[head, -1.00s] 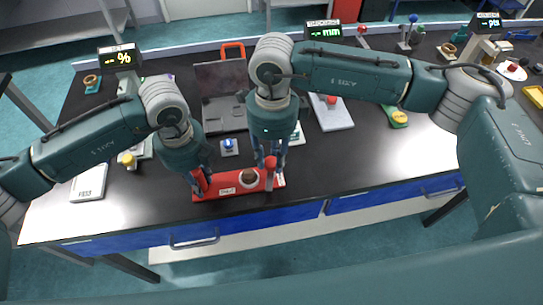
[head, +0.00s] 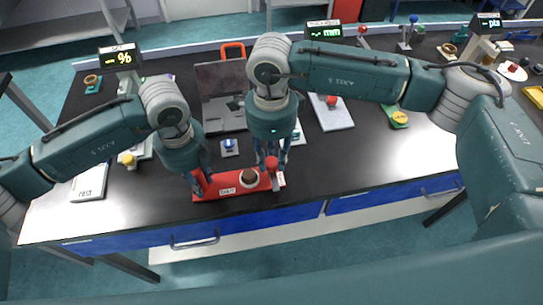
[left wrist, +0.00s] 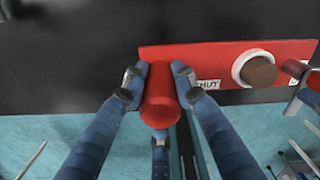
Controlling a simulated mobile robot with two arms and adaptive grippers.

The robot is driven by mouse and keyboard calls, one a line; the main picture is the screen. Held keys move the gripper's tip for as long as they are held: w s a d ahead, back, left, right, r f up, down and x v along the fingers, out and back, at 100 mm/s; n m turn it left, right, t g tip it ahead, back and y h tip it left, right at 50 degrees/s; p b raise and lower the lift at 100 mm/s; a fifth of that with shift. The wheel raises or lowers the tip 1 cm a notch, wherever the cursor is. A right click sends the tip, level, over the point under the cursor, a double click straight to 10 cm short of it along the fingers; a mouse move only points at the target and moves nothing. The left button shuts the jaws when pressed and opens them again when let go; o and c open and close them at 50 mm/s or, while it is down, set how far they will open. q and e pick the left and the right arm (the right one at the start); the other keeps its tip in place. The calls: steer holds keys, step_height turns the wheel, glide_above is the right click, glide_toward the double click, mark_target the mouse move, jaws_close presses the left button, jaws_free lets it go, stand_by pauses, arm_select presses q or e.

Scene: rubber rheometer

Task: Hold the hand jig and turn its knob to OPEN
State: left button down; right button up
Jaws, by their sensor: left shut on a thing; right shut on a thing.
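The hand jig is a long red block (head: 215,188) lying near the table's front edge. It bears a SHUT label (head: 227,191) and a brown disc in a white ring (head: 249,178). A second small white label (head: 281,179) shows at its right end, its text too small to read. My left gripper (head: 200,184) is shut on the red upright handle at the jig's left end; this handle (left wrist: 160,97) sits between the fingers in the left wrist view.
A white pad (head: 88,184) lies at the left. The dark table is clear to the right of the jig, and blue drawers (head: 190,236) are below its front edge.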

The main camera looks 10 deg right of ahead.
mark_target(272, 159)
arm_select(q)
steer(key=shift+a, duration=0.1)
arm_select(e)
steer(key=o, duration=1.2)
steer(key=shift+c, duration=0.2)
step_height(272, 159, up, 12)
steer(key=shift+w, duration=0.3)
arm_select(q)
steer(key=c, duration=1.3)
jaws_free()
